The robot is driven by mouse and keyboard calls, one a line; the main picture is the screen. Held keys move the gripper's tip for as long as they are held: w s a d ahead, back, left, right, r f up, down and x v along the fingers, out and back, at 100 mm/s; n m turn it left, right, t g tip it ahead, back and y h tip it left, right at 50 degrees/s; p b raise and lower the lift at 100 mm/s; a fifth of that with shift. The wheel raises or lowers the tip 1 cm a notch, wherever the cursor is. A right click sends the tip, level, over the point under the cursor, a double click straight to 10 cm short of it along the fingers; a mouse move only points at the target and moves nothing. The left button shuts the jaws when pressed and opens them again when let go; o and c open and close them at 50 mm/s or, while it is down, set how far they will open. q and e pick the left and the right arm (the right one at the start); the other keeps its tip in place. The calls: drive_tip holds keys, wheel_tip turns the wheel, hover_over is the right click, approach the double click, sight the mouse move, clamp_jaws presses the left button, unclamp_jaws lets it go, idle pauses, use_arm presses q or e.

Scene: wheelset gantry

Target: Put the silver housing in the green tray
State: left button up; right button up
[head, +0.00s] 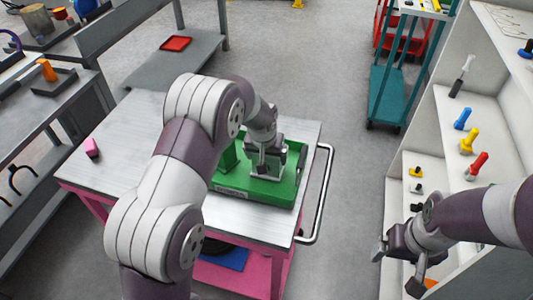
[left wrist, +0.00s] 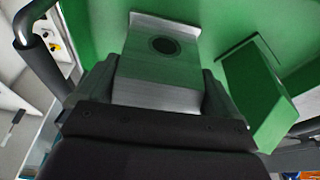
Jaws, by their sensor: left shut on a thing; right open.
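The silver housing (left wrist: 160,72) is a metal block with a dark round hole, between the fingers of my left gripper (left wrist: 152,98) in the left wrist view. My left gripper is shut on it. In the head view the housing (head: 267,167) is at the right part of the green tray (head: 262,190), partly hidden by my left gripper (head: 264,152). I cannot tell whether it touches the tray floor. A green block stands in the tray beside the housing. My right gripper (head: 398,268) is open and empty, near the shelf at the lower right.
The tray is on a pink cart with a grey top (head: 130,140) and a metal handle (head: 325,190). A pink object (head: 92,148) lies at the cart's left. A white shelf (head: 430,135) with coloured tools stands at right. Floor is clear between cart and shelf.

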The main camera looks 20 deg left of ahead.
use_arm(q)
drive_tip(key=shift+s+f, duration=0.1)
drive_tip(key=o, duration=0.8)
drive_tip(key=shift+r, duration=0.35)
drive_tip(key=s+b+v, duration=0.1)
drive_tip(key=v, duration=1.1)
drive_tip(key=s+f, duration=0.2)
drive_tip(key=s, duration=0.5)
drive_tip(key=s+a+f+g, duration=0.1)
drive_tip(key=s+f, duration=0.1)
drive_tip(key=s, duration=0.5)
drive_tip(key=s+a+f+g, duration=0.1)
drive_tip(key=s+f, duration=0.1)
drive_tip(key=s, duration=0.5)
drive_tip(key=shift+a, duration=0.2)
